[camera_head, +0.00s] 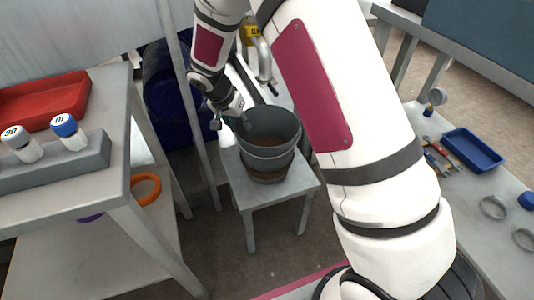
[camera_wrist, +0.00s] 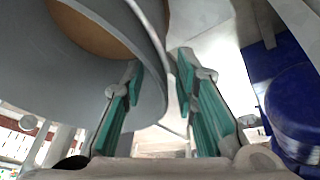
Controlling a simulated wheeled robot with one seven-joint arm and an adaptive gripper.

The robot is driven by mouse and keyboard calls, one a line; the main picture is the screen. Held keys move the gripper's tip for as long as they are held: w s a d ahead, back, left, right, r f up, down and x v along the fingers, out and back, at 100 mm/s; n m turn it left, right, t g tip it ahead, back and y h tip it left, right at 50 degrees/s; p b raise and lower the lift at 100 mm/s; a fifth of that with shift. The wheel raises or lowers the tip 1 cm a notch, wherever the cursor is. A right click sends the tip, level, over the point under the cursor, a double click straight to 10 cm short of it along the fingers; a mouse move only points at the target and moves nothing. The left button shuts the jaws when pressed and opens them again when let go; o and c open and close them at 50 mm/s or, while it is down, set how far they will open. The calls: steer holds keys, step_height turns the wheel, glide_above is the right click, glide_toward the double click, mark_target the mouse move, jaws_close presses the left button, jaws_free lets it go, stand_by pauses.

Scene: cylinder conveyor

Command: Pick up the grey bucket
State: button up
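The grey bucket (camera_head: 268,128) stands upright on a small grey stool (camera_head: 250,190) in the head view, with brown material inside. My gripper (camera_head: 241,118) is at the left rim of the upper bucket, pointing down. In the wrist view the grey bucket (camera_wrist: 60,75) fills the upper left. My gripper (camera_wrist: 160,65) has its two teal-padded fingers apart, with the bucket's rim between or just beyond the tips. I cannot tell whether either finger touches it.
A left table (camera_head: 95,185) holds a red tray (camera_head: 42,100) and a rack (camera_head: 60,165) with two capped vials. A dark blue barrel (camera_head: 170,95) stands behind a post. The right table (camera_head: 460,205) holds a blue tray (camera_head: 472,150), tools and rings.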

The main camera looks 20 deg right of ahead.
steer(key=shift+d+f, duration=0.1)
steer(key=shift+f, duration=0.05)
steer(key=shift+c, duration=0.2)
jaws_close()
